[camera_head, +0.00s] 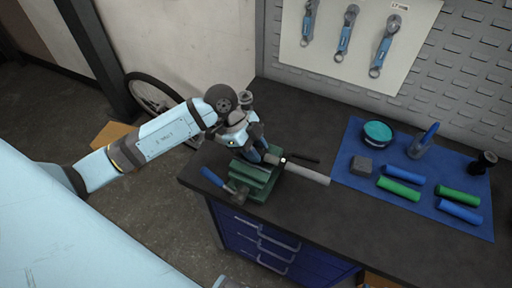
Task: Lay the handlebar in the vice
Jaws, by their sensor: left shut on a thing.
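The green vice (262,190) stands at the near left corner of the dark workbench, with a blue-gripped handle on its left. The handlebar (310,175) is a grey tube with a dark lever beside it. It reaches right from the vice area over the bench. My left gripper (262,154) is shut on the handlebar just above the vice. The gripper hides the handlebar's left part, and I cannot tell whether it touches the jaws. My right gripper is not in view.
A blue mat (352,145) on the right holds green grips (400,189), blue grips (460,212), a teal-lidded tin (378,132) and a grey block (362,165). The bench between vice and mat is mostly clear. Blue drawers (265,245) lie below.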

